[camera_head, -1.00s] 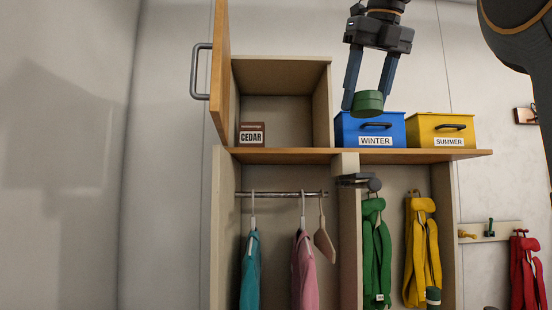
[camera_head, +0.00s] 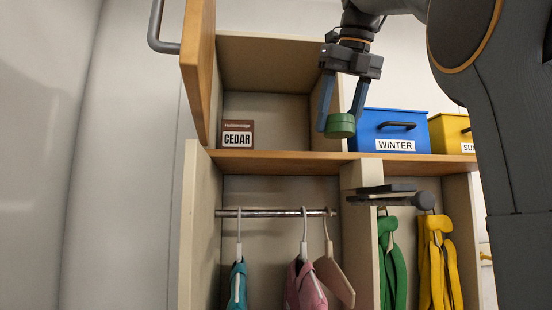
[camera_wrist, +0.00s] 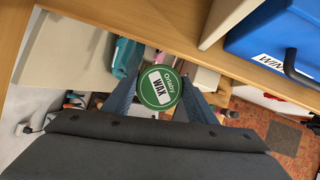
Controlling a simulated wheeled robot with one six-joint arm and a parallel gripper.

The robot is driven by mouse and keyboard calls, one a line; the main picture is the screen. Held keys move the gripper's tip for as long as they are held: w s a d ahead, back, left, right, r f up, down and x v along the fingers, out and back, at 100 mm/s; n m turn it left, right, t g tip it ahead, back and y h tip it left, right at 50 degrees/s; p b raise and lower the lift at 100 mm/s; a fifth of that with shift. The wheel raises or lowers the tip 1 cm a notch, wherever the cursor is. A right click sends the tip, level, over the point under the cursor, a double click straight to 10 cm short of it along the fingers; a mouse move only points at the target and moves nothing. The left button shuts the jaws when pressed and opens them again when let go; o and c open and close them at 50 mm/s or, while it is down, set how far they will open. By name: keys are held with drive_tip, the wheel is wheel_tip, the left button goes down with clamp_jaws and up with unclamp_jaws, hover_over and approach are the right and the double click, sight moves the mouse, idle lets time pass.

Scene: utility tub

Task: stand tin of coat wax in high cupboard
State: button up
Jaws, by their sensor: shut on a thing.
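The green tin of coat wax (camera_head: 340,125) is between the fingers of my gripper (camera_head: 338,112), which is shut on it. The wrist view shows its round lid with the word WAX (camera_wrist: 159,88), gripped at its sides. In the head view the tin is in front of the right side of the high cupboard (camera_head: 262,62), a little above shelf level. The cupboard door (camera_head: 198,70) stands open at the left. Inside, a brown box labelled CEDAR (camera_head: 238,133) stands at the left, and the rest of the visible floor is bare.
A blue WINTER box (camera_head: 392,132) stands right of the cupboard, close to my gripper, with a yellow box (camera_head: 450,133) beyond it. The wooden shelf edge (camera_head: 280,160) runs below. Clothes hang from a rail (camera_head: 270,212) underneath.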

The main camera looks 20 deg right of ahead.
drive_tip(key=w+p, duration=0.1)
drive_tip(key=w, duration=0.3)
drive_tip(key=w+a+p, duration=0.1)
drive_tip(key=w+p, duration=0.1)
drive_tip(key=w, duration=0.2)
drive_tip(key=w+p, duration=0.2)
drive_tip(key=w, duration=0.3)
drive_tip(key=shift+a+r, duration=0.1)
drive_tip(key=shift+a, duration=0.15)
drive_tip(key=shift+w+p, duration=1.4)
drive_tip(key=shift+w, duration=0.8)
drive_tip(key=shift+s+f, duration=0.15)
drive_tip(key=shift+f, duration=0.7)
drive_tip(key=shift+f, duration=0.1)
drive_tip(key=o, duration=1.1)
